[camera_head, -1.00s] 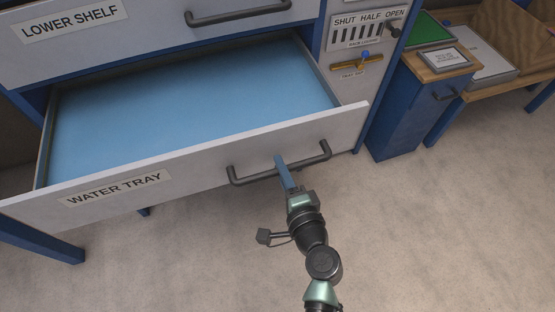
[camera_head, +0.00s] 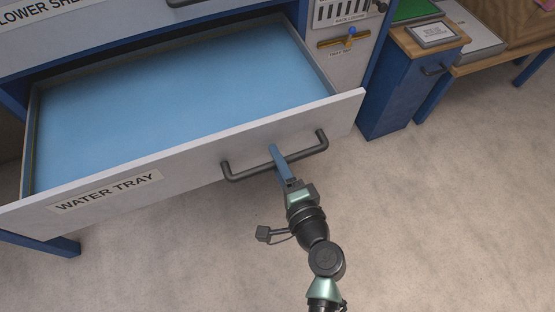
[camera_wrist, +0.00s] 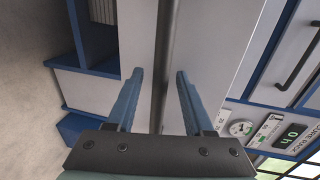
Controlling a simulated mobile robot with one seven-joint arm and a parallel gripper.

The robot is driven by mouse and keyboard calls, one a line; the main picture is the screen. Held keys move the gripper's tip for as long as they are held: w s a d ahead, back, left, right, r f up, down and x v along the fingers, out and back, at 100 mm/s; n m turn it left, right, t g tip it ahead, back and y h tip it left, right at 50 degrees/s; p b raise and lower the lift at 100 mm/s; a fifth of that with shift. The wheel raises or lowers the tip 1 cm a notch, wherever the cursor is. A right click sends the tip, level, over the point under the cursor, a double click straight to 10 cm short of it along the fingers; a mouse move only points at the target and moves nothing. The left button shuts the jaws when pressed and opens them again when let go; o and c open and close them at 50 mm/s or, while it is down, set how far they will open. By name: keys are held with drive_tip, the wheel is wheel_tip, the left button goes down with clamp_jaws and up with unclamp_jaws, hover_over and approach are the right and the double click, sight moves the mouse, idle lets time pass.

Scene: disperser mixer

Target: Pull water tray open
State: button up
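The water tray (camera_head: 300,122) is a wide drawer with a pale front, a WATER TRAY label and a blue inside. It stands well out from the cabinet. Its dark bar handle (camera_head: 240,172) is on the right half of the front. My gripper (camera_head: 276,150) reaches the handle from the front. In the wrist view the handle bar (camera_wrist: 167,60) runs between the two blue fingers of my gripper (camera_wrist: 160,72). Gaps show between the bar and both fingers, so the gripper is open around it. Contact with the bar cannot be made out.
The lower shelf front (camera_head: 120,32) is above the tray. A panel with a brass tray latch (camera_head: 343,42) is at the right. A blue cabinet (camera_head: 400,95) with a wooden top stands further right. The floor (camera_head: 450,220) in front is clear.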

drive_tip(key=v, duration=1.3)
idle(0.4)
